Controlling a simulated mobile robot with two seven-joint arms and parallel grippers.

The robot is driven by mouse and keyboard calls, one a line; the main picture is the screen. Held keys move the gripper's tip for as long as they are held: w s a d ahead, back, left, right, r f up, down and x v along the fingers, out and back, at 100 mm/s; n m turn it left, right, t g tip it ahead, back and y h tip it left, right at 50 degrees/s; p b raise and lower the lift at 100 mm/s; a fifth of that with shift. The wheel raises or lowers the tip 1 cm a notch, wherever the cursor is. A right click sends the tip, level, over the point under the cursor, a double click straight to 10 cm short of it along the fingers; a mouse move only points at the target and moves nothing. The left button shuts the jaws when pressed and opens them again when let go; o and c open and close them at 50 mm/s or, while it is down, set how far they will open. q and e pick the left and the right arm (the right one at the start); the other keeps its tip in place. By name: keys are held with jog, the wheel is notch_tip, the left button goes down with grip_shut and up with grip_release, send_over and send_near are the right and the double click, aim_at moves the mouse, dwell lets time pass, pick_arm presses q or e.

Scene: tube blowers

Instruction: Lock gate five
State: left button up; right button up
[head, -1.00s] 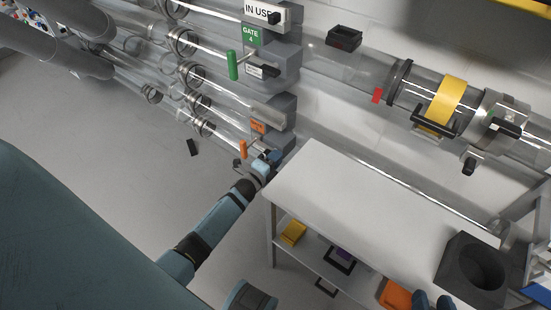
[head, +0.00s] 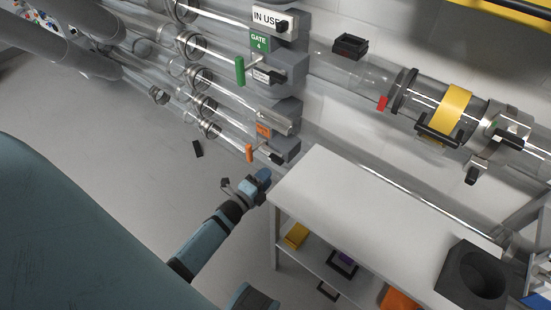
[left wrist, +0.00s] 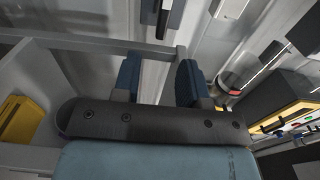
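Gate five appears to be the lowest gate unit (head: 284,148) in the head view, with a small orange label (head: 263,131) whose text is too small to read. An orange handle (head: 249,153) hangs at its left, and a black latch (head: 277,157) sticks out below the label. My left gripper (head: 263,176) is just below this latch, apart from it, near the table's left corner. In the left wrist view its two blue fingers (left wrist: 160,78) stand apart with nothing clearly held between them. My right gripper is not in view.
The gate four unit (head: 287,70), with a green handle (head: 240,70), is above. Clear tubes run left. A white table (head: 350,195) stands close at the right of my gripper, bearing a dark block with a round hole (head: 472,275).

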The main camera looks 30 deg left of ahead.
pick_arm(q)
jog(key=s, duration=0.5)
jog(key=shift+s+a, duration=0.2)
jog(key=shift+s, duration=0.2)
jog(key=shift+p, duration=0.3)
